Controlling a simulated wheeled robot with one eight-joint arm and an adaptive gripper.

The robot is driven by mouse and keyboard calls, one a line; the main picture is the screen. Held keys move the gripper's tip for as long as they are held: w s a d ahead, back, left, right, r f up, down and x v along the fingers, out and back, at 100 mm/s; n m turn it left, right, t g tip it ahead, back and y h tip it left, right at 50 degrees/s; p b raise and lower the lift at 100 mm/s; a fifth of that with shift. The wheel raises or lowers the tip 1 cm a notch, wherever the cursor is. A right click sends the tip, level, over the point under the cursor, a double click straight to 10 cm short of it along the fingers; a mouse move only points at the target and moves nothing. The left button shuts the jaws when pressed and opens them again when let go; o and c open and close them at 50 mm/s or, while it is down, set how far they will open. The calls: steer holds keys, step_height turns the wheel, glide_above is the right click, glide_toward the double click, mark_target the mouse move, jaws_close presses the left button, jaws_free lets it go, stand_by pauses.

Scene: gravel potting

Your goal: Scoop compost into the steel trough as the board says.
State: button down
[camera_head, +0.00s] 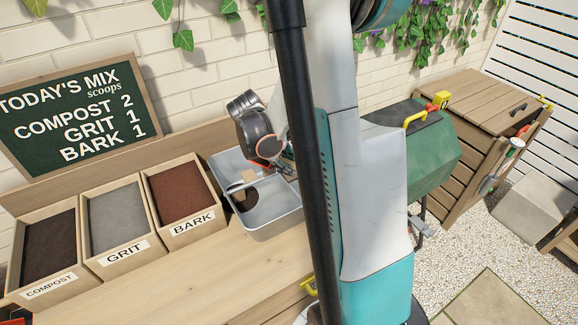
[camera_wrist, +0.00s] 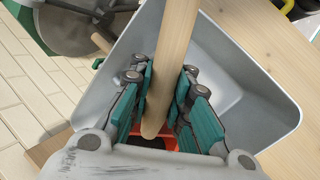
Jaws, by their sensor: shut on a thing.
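The steel trough (camera_head: 282,224) stands on the bench right of the bark box. Dark material (camera_head: 247,201) shows on its floor; I cannot tell how much there is. My gripper (camera_wrist: 163,105) is shut on a pale wooden handle (camera_wrist: 176,45), with the trough (camera_wrist: 245,100) below it in the wrist view. The tool's far end is mostly hidden. In the head view my gripper (camera_head: 284,170) is over the trough's far side, partly hidden by my arm. The compost box (camera_head: 48,285) stands at the far left, holding dark compost (camera_head: 49,245).
The board (camera_head: 75,115) reads compost 2, grit 1, bark 1. The grit box (camera_head: 124,249) and bark box (camera_head: 192,222) stand between the compost box and trough. A brick wall is behind. Bare bench (camera_head: 190,285) lies in front. A green drum (camera_head: 435,150) stands to the right.

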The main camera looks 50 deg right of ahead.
steer(key=shift+w+a+f+h+b, duration=0.15)
steer(key=shift+h+b, duration=0.2)
steer(key=shift+h, duration=0.25)
steer(key=shift+s+a+f+h+b, duration=0.15)
steer(key=shift+h+b, duration=0.15)
steer(key=shift+h, duration=0.3)
steer(key=h+b, duration=0.2)
steer(key=b, duration=0.2)
steer(key=h+b, duration=0.3)
steer(key=b, duration=0.1)
steer(key=t+h+b, duration=0.1)
steer(key=h+b, duration=0.1)
steer(key=b, duration=0.2)
steer(key=shift+d+f+h, duration=0.15)
steer(key=shift+f+h, duration=0.15)
steer(key=shift+f, duration=0.05)
steer(key=shift+b, duration=0.4)
steer(key=shift+r+h+b, duration=0.15)
steer(key=shift+h+b, duration=0.55)
steer(key=shift+b, duration=0.15)
